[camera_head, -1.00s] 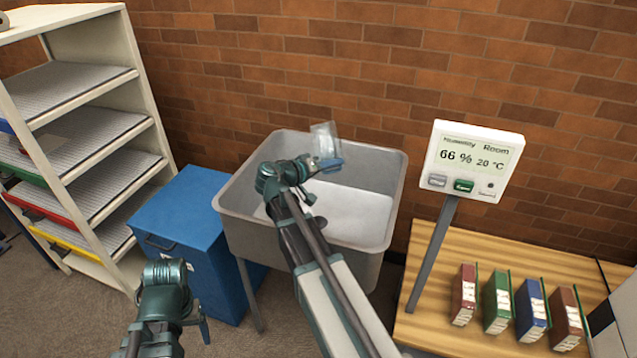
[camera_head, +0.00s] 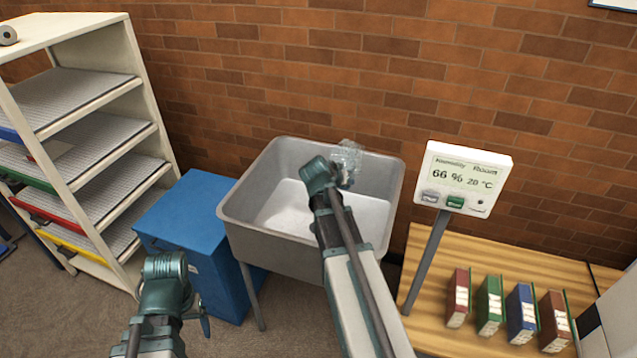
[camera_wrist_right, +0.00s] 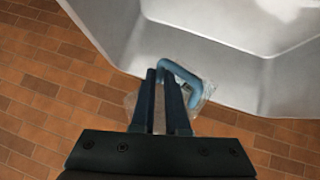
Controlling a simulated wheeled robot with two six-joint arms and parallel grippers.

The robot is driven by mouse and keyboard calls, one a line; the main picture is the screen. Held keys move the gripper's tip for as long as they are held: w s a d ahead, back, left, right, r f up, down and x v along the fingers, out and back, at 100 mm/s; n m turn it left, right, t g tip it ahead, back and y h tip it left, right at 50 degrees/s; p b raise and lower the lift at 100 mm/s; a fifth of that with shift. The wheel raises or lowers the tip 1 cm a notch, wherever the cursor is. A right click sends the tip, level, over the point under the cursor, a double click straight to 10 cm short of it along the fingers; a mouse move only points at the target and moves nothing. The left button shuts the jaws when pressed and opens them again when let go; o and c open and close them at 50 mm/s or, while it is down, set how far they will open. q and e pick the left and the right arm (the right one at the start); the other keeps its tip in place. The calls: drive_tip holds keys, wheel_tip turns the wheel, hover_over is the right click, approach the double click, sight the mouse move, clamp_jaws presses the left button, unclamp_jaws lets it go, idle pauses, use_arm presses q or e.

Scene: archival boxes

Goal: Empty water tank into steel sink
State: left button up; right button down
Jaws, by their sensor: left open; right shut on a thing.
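The water tank (camera_head: 349,156) is a small clear box with a blue handle (camera_wrist_right: 181,72). My right gripper (camera_wrist_right: 168,88) is shut on the handle. In the head view, tank and gripper appear at the back rim of the steel sink (camera_head: 250,238), right of its middle. The right wrist view shows the tank against the sink's rim and the brick wall, its body partly hidden by the fingers. I cannot tell its exact tilt or whether water is in it. My left gripper (camera_head: 195,312) is open and empty, low in front of the blue cabinet.
The blue cabinet (camera_head: 190,225) stands left of the sink, with a shelf rack (camera_head: 140,130) beyond it. A humidity display (camera_head: 463,178) stands on a post at right, beside a wooden table (camera_head: 430,300) bearing several binders. The brick wall (camera_head: 300,75) is close behind the sink.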

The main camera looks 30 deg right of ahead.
drive_tip(key=shift+s+d+f+m+t+y, duration=0.1)
drive_tip(key=shift+d+f+m+t+y, duration=0.15)
drive_tip(key=shift+f+y, duration=0.15)
drive_tip(key=shift+s+d+f+m+t+y, duration=0.15)
drive_tip(key=shift+f+m+y, duration=0.15)
drive_tip(key=shift+y, duration=0.2)
drive_tip(key=shift+f+m+t+y+b, duration=0.3)
drive_tip(key=shift+f+t+y, duration=0.1)
drive_tip(key=shift+f+y, duration=0.3)
drive_tip(key=shift+d+f+y+b, duration=0.25)
drive_tip(key=shift+f+y+b, duration=0.05)
drive_tip(key=shift+f+y, duration=0.2)
drive_tip(key=shift+s+d+f+m+t+y+b, duration=0.45)
drive_tip(key=shift+d+t+y+b, duration=0.25)
drive_tip(key=shift+y+b, duration=0.25)
drive_tip(key=shift+s+d+f+m+t+y+b, duration=0.3)
drive_tip(key=shift+d+f+m+t+y+b, duration=0.2)
drive_tip(key=shift+d+y+b, duration=0.3)
drive_tip(key=shift+s+d+f+m+t+y+b, duration=0.45)
drive_tip(key=shift+d+t+y+b, duration=0.2)
drive_tip(key=shift+y+b, duration=0.35)
drive_tip(key=shift+r, duration=0.1)
drive_tip(key=shift+w+a, duration=0.15)
